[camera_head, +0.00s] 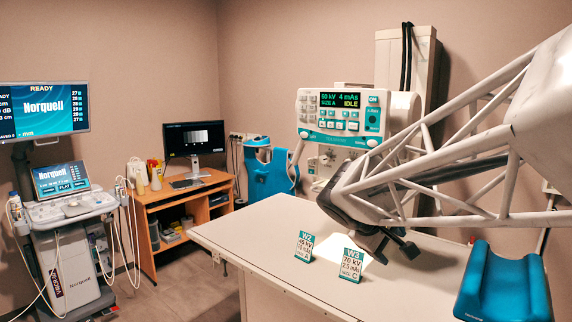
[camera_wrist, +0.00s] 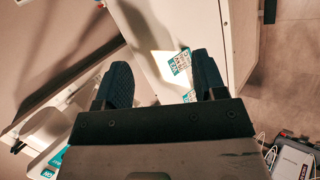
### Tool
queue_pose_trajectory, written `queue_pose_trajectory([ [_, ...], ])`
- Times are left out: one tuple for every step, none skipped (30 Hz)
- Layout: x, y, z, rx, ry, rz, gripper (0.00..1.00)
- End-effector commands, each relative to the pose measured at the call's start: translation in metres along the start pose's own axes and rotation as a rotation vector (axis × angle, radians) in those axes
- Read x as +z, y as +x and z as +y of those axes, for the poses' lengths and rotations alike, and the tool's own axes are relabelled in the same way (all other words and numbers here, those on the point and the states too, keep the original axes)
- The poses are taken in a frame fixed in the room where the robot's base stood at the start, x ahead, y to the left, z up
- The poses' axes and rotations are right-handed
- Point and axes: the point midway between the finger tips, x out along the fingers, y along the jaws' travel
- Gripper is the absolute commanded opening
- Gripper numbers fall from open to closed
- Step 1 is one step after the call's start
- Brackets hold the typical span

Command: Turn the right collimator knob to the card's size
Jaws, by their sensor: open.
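My gripper (camera_head: 388,246) is open and empty above the white table, far from the console's controls. In the wrist view my gripper (camera_wrist: 163,76) shows two dark, separated fingers. The x-ray console (camera_head: 341,116) stands at the back; its screen reads 60 kV, 4 mAs, SIZE A, IDLE. Knob-like controls show at its lower left (camera_head: 308,134) and lower right (camera_head: 373,142); I cannot tell which is the right collimator knob. A card marked W2 (camera_head: 305,247) ends in A. A card marked W3 (camera_head: 351,266) reads 70 kV, 2.5 mAs, C.
The white table (camera_head: 262,225) has free room at its left. A blue cradle (camera_head: 503,288) stands at the right. An ultrasound cart (camera_head: 68,225) and a wooden desk (camera_head: 185,195) with a monitor stand at the left. My arm crosses the right of the head view.

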Motion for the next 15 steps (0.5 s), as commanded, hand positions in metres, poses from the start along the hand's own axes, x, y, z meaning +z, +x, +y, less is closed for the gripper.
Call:
queue_pose_trajectory([
  [-0.013, 0.003, 0.01, 0.034, -0.031, -0.004, 0.64],
  [-0.02, 0.004, 0.016, 0.056, -0.049, -0.006, 0.64],
  [-0.029, 0.006, 0.023, 0.086, -0.074, -0.009, 0.64],
  [-0.037, 0.007, 0.029, 0.108, -0.092, -0.01, 0.64],
  [-0.044, 0.009, 0.035, 0.131, -0.111, -0.012, 0.64],
  [-0.054, 0.01, 0.043, 0.16, -0.135, -0.014, 0.64],
  [-0.061, 0.011, 0.048, 0.183, -0.153, -0.015, 0.64],
  [-0.069, 0.013, 0.053, 0.205, -0.172, -0.017, 0.64],
  [-0.079, 0.014, 0.061, 0.235, -0.196, -0.019, 0.64],
  [-0.087, 0.015, 0.066, 0.257, -0.214, -0.021, 0.64],
  [-0.095, 0.016, 0.071, 0.28, -0.233, -0.022, 0.64],
  [-0.105, 0.018, 0.078, 0.31, -0.257, -0.024, 0.64],
  [-0.114, 0.019, 0.083, 0.333, -0.275, -0.026, 0.64],
  [-0.121, 0.019, 0.087, 0.355, -0.293, -0.027, 0.64],
  [-0.133, 0.021, 0.094, 0.385, -0.317, -0.029, 0.64],
])
